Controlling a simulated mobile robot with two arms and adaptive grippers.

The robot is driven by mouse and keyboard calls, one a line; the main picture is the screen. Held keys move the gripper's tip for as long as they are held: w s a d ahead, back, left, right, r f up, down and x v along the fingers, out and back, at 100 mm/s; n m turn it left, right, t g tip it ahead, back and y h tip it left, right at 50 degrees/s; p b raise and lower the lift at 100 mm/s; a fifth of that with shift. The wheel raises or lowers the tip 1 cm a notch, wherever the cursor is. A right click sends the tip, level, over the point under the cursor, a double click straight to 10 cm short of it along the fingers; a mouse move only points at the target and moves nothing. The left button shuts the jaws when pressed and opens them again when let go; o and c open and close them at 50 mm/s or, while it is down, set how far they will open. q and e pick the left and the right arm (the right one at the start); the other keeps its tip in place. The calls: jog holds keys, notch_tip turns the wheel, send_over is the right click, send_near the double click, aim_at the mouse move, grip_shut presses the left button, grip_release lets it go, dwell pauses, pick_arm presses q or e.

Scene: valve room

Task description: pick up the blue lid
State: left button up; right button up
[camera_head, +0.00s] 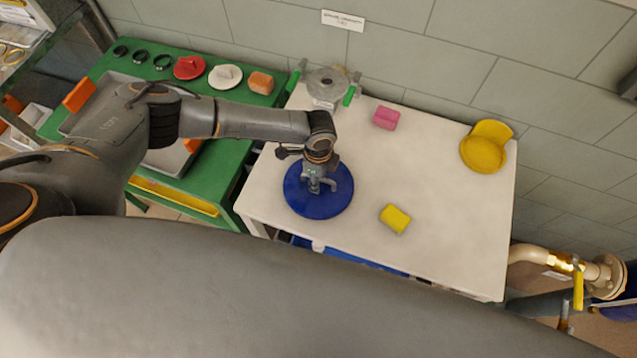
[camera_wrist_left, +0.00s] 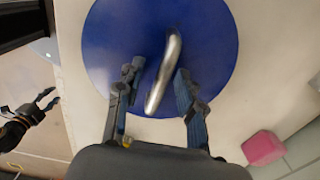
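The blue lid (camera_head: 338,205) is a round disc lying flat on the white table (camera_head: 450,255). In the left wrist view the lid (camera_wrist_left: 105,45) has a curved silver handle (camera_wrist_left: 164,75). My left gripper (camera_head: 316,188) is over the lid and hides the handle in the head view. In the left wrist view the left gripper (camera_wrist_left: 159,72) is open, one finger on each side of the handle with gaps showing. What seems to be my right gripper (camera_wrist_left: 52,98) shows at the left of that view, off the table's edge, with its fingers apart.
A yellow block (camera_head: 395,219), a pink block (camera_head: 386,118) and a yellow round piece (camera_head: 482,155) are on the white table. A grey metal part (camera_head: 327,82) stands at its back. The green table (camera_head: 228,167) on the left holds lids and rings. The wall stands close behind.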

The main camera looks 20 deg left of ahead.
pick_arm(q)
grip_shut()
jog(key=shift+w+r, duration=0.1)
jog(key=shift+r, duration=0.1)
dwell(0.3)
